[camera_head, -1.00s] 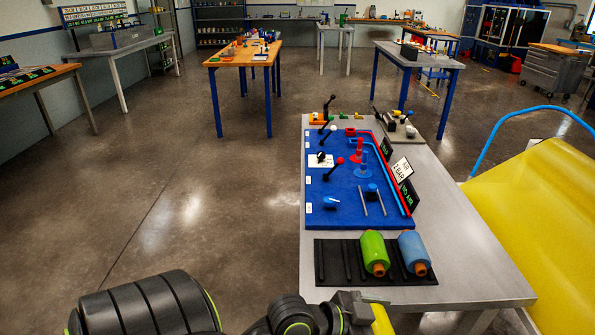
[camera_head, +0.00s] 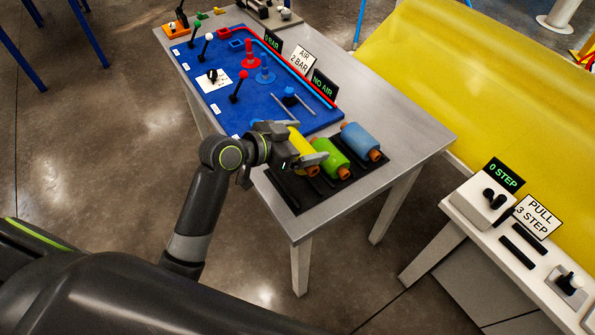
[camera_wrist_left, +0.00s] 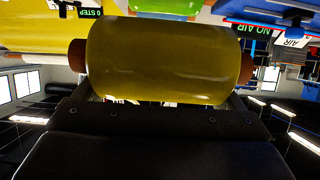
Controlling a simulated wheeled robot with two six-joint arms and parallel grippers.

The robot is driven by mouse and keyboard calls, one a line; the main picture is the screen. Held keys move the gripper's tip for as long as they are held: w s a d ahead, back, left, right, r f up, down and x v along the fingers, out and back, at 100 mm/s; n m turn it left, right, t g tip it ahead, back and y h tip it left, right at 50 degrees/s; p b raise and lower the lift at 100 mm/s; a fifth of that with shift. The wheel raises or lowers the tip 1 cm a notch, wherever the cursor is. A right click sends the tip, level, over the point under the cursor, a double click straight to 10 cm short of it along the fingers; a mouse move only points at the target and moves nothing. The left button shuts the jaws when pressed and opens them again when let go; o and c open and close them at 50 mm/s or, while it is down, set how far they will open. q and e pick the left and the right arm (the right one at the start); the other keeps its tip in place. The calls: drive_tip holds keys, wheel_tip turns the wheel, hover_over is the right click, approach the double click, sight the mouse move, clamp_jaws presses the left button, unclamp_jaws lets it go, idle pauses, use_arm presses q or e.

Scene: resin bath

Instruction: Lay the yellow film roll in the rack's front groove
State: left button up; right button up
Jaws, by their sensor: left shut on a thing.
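The yellow film roll (camera_head: 301,144) is in my left gripper (camera_head: 300,156), close beside the green roll on its left. It fills the middle of the left wrist view (camera_wrist_left: 165,60), with a brown core end showing at each side. The fingers are mostly hidden there. The black rack (camera_head: 284,191) lies at the near end of the grey table. A green roll (camera_head: 331,158) and a blue roll (camera_head: 361,141) lie on it. I cannot tell whether the yellow roll touches the rack. The grooves under it are hidden by the gripper. My right gripper is not in view.
A blue board (camera_head: 270,110) with red and blue posts, knobs and two rods lies behind the rack. A "NO AIR" sign (camera_head: 325,87) stands at its right edge. A white bench (camera_head: 500,235) with controls is at the right, beside a large yellow sheet (camera_head: 450,70).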

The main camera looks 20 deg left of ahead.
use_arm(q)
drive_tip(key=f, duration=0.4)
drive_tip(key=shift+a+f, duration=0.2)
drive_tip(key=shift+f, duration=0.05)
wheel_tip(320, 180, down, 3)
drive_tip(key=shift+f, duration=0.55)
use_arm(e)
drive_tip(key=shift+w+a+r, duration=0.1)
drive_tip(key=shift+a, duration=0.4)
use_arm(q)
drive_tip(key=shift+f+b, duration=0.4)
drive_tip(key=shift+f, duration=0.1)
drive_tip(key=o, duration=0.8)
drive_tip(key=shift+o, duration=0.5)
drive_tip(key=shift+s, duration=0.1)
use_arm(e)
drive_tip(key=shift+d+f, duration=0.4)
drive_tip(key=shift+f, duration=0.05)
